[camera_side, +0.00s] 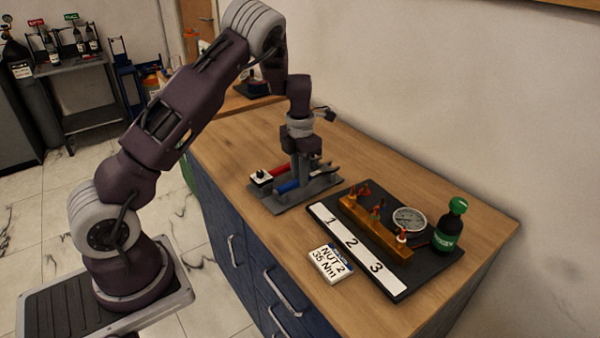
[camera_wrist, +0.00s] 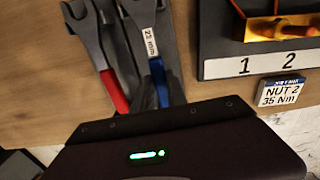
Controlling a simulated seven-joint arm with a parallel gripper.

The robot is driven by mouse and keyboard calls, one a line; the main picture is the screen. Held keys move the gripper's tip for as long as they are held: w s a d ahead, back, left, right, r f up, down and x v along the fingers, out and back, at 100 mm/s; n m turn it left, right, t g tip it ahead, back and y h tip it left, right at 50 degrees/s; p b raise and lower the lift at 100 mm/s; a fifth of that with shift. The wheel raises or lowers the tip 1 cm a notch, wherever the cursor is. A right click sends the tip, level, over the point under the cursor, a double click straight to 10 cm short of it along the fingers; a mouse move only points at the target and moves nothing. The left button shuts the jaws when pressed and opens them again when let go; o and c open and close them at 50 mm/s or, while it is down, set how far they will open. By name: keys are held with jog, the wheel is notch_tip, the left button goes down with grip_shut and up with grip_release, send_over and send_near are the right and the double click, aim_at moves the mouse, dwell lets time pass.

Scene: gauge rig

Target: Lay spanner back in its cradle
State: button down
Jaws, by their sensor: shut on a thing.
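The blue-handled spanner (camera_wrist: 161,84), with a white size label, shows in the wrist view under my gripper (camera_wrist: 172,97). In the side view its blue handle (camera_side: 288,187) lies low over the grey cradle tray (camera_side: 322,184). My gripper (camera_side: 302,172) points down at the tray and is shut on the blue-handled spanner; the fingertips are mostly hidden. A red-handled tool (camera_wrist: 112,88) lies beside it to the left in the wrist view. I cannot tell whether the blue spanner touches the cradle.
A black board (camera_side: 403,287) numbered 1 to 3 holds an orange manifold (camera_side: 375,228), a gauge (camera_side: 408,219) and a green-capped bottle (camera_side: 449,230). A "NUT 2 35 Nm" card (camera_side: 331,264) lies in front. A white box (camera_side: 261,179) stands at the tray's left end.

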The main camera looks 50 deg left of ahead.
jog(key=shift+f, duration=0.1)
jog(key=c, duration=1.3)
grip_release()
jog(key=shift+o, duration=0.2)
